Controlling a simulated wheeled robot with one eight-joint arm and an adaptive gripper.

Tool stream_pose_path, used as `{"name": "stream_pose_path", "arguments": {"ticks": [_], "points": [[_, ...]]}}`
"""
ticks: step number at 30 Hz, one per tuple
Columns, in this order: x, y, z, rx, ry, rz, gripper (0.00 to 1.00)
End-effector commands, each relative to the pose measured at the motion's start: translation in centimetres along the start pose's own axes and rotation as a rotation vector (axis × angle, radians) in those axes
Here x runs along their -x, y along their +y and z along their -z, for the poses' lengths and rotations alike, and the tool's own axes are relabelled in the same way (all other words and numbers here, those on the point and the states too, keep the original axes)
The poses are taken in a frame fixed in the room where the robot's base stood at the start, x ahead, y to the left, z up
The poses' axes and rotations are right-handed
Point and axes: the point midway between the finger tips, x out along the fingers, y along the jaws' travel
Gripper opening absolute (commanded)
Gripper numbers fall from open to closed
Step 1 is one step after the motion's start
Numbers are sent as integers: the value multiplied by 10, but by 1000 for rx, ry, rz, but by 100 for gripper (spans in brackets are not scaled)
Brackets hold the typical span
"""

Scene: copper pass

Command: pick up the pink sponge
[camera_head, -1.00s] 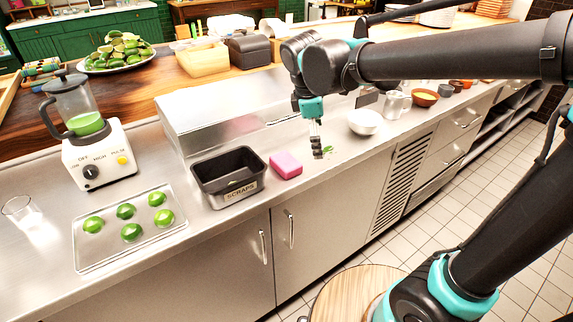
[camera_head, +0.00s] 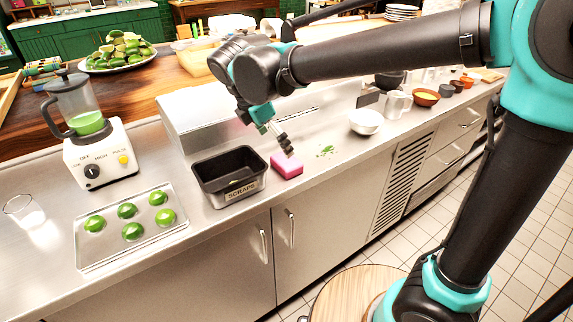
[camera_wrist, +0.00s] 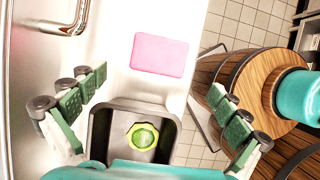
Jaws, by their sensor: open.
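The pink sponge (camera_head: 287,165) lies flat on the steel counter, just right of the black scraps bin. In the wrist view the pink sponge (camera_wrist: 159,55) lies ahead of the fingertips, apart from them. My gripper (camera_head: 287,150) is close above the sponge in the head view, tilted down to the right. In the wrist view my gripper (camera_wrist: 158,92) has its two green-padded fingers spread wide with nothing held between them. From the head view I cannot tell whether a fingertip touches the sponge.
The scraps bin (camera_head: 229,178) stands beside the sponge, with a green lime piece (camera_wrist: 142,136) inside. A tray (camera_head: 90,262) with several limes, a blender (camera_head: 95,150) and a glass are at left. A white bowl (camera_head: 365,122) is at right, near green scraps on the counter.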

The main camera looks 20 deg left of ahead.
Motion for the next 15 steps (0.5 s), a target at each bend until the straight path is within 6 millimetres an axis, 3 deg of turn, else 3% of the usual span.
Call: {"name": "stream_pose_path", "arguments": {"ticks": [4,15], "points": [[-23,0,0,-1,0,1,100],[-55,1,-2,-3,0,1,100]]}}
